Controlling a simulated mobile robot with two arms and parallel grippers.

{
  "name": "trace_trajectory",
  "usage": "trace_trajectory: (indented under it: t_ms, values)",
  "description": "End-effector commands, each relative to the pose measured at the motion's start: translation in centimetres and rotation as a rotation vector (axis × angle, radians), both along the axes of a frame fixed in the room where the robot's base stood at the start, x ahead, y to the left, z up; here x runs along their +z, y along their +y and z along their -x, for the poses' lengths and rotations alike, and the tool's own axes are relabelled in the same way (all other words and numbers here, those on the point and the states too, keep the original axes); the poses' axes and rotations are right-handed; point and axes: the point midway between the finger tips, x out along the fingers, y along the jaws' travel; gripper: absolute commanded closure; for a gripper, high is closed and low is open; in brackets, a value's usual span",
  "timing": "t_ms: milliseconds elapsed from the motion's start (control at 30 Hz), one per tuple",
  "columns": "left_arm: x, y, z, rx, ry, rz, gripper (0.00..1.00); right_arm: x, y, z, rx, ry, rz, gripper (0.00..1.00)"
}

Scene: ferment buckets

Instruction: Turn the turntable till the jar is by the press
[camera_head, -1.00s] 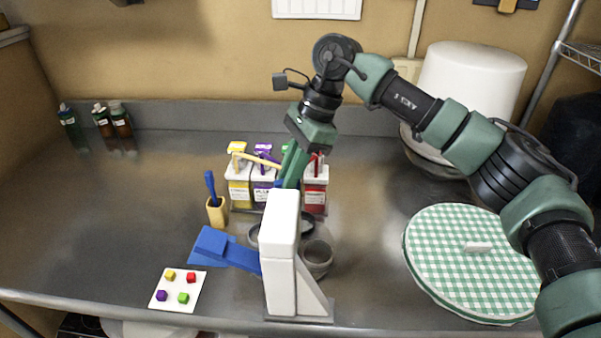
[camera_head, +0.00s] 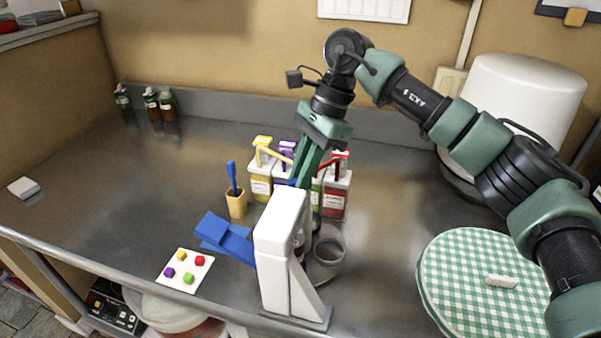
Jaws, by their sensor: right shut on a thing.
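The white press-like stand (camera_head: 281,232) is at the front middle of the counter. A grey round jar (camera_head: 329,250) is just right of and partly behind it. A grey round base shows under the jar; the stand hides most of what may be the turntable. My right gripper (camera_head: 301,180) reaches down behind the stand. My left gripper is out of view.
Containers with yellow, purple, green and red (camera_head: 336,190) parts stand behind. A blue ramp-like piece (camera_head: 227,239), a tan cup (camera_head: 236,204) and a white card (camera_head: 185,270) are to the left. A green checked round cloth (camera_head: 470,268) lies right. The far-left counter is mostly clear.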

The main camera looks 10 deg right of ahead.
Motion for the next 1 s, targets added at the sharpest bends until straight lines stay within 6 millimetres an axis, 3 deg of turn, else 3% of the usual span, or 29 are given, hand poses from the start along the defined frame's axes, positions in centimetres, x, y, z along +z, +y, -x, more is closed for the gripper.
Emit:
trace_trajectory:
  t_ms: [433,467,500,533,833,1000]
  values:
    - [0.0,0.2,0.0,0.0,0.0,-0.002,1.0,0.3,-0.1,-0.2,-0.002,-0.007,-0.001,1.0]
    - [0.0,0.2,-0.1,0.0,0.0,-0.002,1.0,0.3,-0.1,-0.2,-0.002,-0.007,-0.001,0.78]
    - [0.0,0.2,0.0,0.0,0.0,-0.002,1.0,0.3,-0.1,-0.2,-0.002,-0.007,-0.001,0.67]
    - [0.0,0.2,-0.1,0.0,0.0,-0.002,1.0,0.3,-0.1,-0.1,-0.001,-0.006,0.0,0.65]
    - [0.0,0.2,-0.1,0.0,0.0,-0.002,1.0,0.2,-0.1,-0.1,0.0,-0.003,0.001,0.65]
    - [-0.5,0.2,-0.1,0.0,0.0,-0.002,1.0,1.6,-0.7,-0.4,-0.002,-0.005,0.001,0.65]
